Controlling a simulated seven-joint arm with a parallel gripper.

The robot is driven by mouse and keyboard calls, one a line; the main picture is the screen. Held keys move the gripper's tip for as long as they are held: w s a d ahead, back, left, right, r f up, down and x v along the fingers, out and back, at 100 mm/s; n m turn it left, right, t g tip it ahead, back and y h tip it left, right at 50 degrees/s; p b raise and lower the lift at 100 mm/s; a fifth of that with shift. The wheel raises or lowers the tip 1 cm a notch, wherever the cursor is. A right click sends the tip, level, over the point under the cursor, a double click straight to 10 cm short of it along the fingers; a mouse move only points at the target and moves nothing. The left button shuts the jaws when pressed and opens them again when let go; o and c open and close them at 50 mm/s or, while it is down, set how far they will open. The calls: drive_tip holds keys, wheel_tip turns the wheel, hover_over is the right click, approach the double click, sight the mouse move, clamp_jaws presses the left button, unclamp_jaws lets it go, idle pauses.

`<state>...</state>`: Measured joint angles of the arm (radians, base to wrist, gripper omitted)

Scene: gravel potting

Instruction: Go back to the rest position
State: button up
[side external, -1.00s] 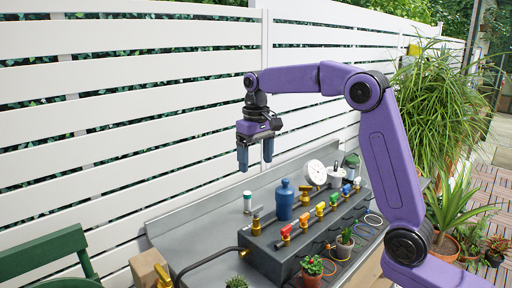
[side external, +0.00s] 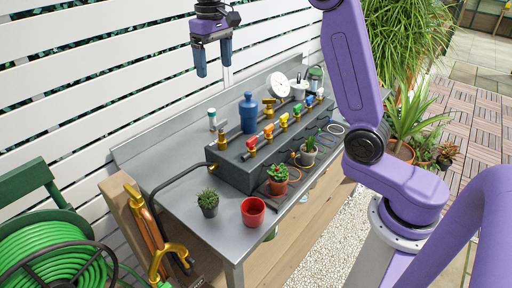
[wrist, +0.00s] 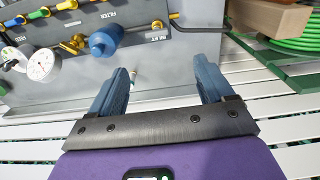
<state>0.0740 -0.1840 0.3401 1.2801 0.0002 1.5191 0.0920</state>
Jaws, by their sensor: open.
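My gripper (side external: 214,68) hangs high above the back of the grey bench (side external: 183,200), with the white fence behind it in the side view. Its two blue fingers point down and are spread apart, with nothing between them. In the wrist view my gripper (wrist: 163,70) also shows open and empty. The bench top, the fence slats and the small white-capped bottle (side external: 212,120) lie beyond it, and it touches none of them.
A dark manifold block (side external: 235,165) with coloured valves, a blue bottle (side external: 249,113) and a white gauge (side external: 281,88) stand on the bench. A red pot (side external: 253,211) and several small plants line the front. A green hose reel (side external: 48,255) stands at left.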

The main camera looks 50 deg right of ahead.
drive_tip(key=s+a+f+n, duration=0.3)
drive_tip(key=s+a, duration=0.1)
drive_tip(key=s, duration=0.5)
drive_tip(key=s+a+f+n, duration=0.3)
drive_tip(key=s+n, duration=0.1)
drive_tip(key=s, duration=0.5)
drive_tip(key=s+d+f+n, duration=0.2)
drive_tip(key=s+f, duration=0.1)
drive_tip(key=s, duration=0.6)
drive_tip(key=s+d+f+n, duration=0.3)
drive_tip(key=s+f, duration=0.1)
drive_tip(key=s, duration=0.5)
